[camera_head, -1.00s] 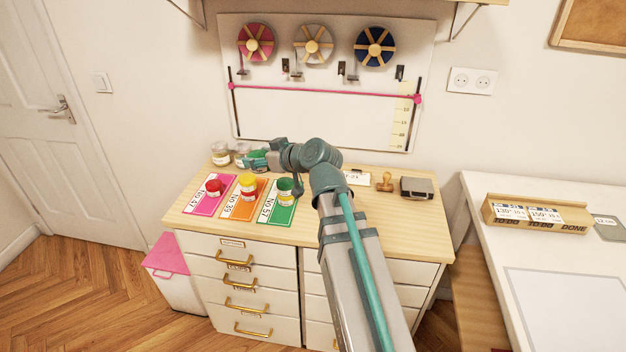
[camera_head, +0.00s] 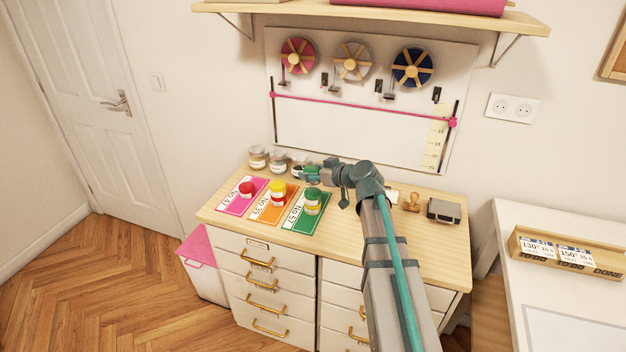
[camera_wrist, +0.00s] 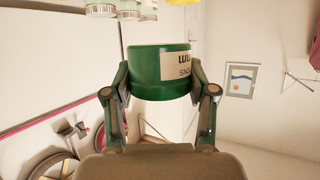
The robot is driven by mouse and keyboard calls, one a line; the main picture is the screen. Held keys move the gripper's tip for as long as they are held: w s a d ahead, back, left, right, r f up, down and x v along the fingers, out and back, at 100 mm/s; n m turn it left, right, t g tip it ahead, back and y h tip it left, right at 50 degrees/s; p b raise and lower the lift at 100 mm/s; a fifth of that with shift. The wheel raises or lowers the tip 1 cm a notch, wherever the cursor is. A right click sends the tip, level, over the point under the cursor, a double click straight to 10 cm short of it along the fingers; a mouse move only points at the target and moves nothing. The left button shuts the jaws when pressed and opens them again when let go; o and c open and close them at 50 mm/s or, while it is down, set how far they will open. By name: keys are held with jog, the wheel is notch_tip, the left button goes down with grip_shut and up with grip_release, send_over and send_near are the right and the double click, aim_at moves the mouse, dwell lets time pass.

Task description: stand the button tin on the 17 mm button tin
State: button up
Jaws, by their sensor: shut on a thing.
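My gripper (camera_wrist: 160,95) is shut on a green tin (camera_wrist: 158,75) with a cream label, only partly readable, ending in "mm". In the head view my gripper (camera_head: 314,173) is near the back of the wooden cabinet top, beside the rightmost glass jar and behind the green card. Red (camera_head: 247,190), yellow-topped (camera_head: 278,193) and green-topped (camera_head: 313,200) containers stand on the pink, orange and green cards. Their size labels are too small to read, so I cannot tell which is the 17 mm button tin.
Glass jars (camera_head: 257,158) stand in a row at the back left of the cabinet top (camera_head: 400,250). A wooden stamp (camera_head: 412,201) and a dark box (camera_head: 443,211) stand at the right. A pegboard with ribbon spools (camera_head: 352,60) hangs behind.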

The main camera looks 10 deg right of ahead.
aim_at(313, 192)
jog(key=shift+w+d+f+p, duration=0.15)
jog(key=shift+w+f+p, duration=0.1)
jog(key=shift+w+f, duration=0.45)
jog(key=shift+w+d+f+p, duration=0.2)
jog(key=shift+w+f, duration=0.35)
jog(key=shift+f, duration=0.25)
jog(key=shift+f+p, duration=0.85)
jog(key=shift+f, duration=0.7)
jog(key=shift+f+b, duration=0.2)
jog(key=shift+b, duration=0.15)
jog(key=o, duration=1.2)
jog(key=shift+r, duration=0.15)
jog(key=shift+r+p, duration=0.15)
jog(key=shift+p, duration=0.25)
jog(key=b+v, duration=0.3)
jog(key=v, duration=0.9)
jog(key=shift+b, duration=0.4)
